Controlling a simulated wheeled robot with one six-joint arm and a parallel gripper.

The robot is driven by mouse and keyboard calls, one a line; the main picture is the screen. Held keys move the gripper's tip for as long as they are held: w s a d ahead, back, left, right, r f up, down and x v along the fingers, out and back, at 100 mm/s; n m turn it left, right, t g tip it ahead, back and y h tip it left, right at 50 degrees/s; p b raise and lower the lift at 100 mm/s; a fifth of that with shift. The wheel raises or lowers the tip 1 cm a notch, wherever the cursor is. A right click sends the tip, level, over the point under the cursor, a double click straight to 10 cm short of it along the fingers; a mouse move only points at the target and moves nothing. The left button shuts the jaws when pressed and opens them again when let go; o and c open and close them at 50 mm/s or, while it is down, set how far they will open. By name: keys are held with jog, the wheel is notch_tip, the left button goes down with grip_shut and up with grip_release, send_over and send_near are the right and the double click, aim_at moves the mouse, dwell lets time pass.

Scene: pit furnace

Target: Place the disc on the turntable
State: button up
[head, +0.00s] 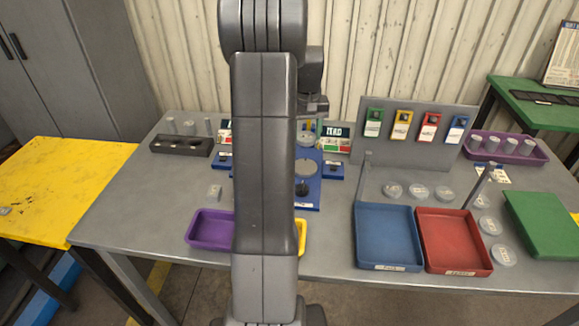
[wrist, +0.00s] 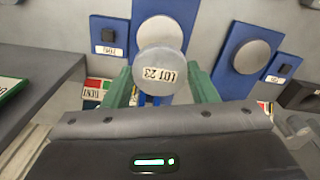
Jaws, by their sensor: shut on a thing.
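In the head view the disc (head: 306,139) is small and partly hidden by my arm. A blue base with a round grey plate (head: 306,167), which looks like the turntable, stands on the table below. In the wrist view a grey plate on a blue base (wrist: 158,28) shows just beyond the disc, partly covered by it. The disc appears raised, apart from that plate.
A second grey plate on blue (wrist: 250,56) shows in the wrist view. Purple (head: 208,229), blue (head: 387,236) and red (head: 455,240) trays line the table's front. Clear discs (head: 419,192) lie behind them, near upright posts. A tag board (head: 414,133) stands at the back.

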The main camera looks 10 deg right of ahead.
aim_at(305, 166)
notch_tip(305, 166, down, 10)
jog(key=shift+r+p, duration=0.2)
jog(key=shift+p, duration=0.25)
jog(key=shift+f, duration=0.25)
jog(key=o, duration=1.2)
jog(key=shift+r, duration=0.15)
notch_tip(305, 166, up, 12)
jog(key=shift+r+b, duration=0.1)
jog(key=shift+b, duration=0.25)
